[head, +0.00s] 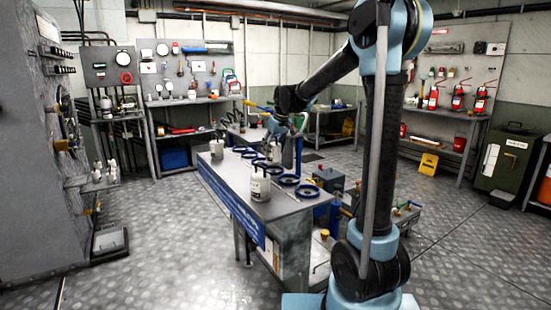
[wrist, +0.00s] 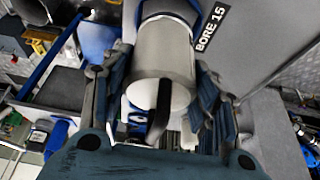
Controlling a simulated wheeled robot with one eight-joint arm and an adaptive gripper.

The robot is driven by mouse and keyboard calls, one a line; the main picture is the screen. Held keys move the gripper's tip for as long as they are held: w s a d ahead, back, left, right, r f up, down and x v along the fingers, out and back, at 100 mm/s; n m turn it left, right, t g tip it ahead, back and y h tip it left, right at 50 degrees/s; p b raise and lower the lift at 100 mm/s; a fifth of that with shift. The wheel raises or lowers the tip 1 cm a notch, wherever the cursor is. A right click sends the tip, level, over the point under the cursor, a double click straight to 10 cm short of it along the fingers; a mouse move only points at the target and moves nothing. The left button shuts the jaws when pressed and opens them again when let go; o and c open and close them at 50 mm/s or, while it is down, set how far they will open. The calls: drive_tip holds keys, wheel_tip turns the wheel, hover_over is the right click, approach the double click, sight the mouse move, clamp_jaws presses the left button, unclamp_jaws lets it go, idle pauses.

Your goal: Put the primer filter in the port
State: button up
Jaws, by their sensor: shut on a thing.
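My gripper (wrist: 163,88) has its two fingers on either side of a pale grey-white canister (wrist: 165,52) with a black handle-like part in front. It is shut on this canister, which I take for the primer filter. In the head view my gripper (head: 276,125) is over the far part of the bench, and the held canister is hard to make out there. Blue rings (head: 288,180) lie on the bench top; I cannot tell which is the port. Beside the canister in the wrist view is a "BORE 15" label (wrist: 210,27).
The bench (head: 300,205) carries other white canisters, one at the front (head: 260,188) and one at the left (head: 217,148). Grey-blue boxes (head: 330,178) stand right of it. A large grey machine (head: 35,150) is at the left. The floor in front is clear.

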sight(274, 155)
drive_tip(key=shift+f, duration=1.75)
drive_tip(key=o, duration=1.2)
drive_tip(key=shift+o, duration=0.2)
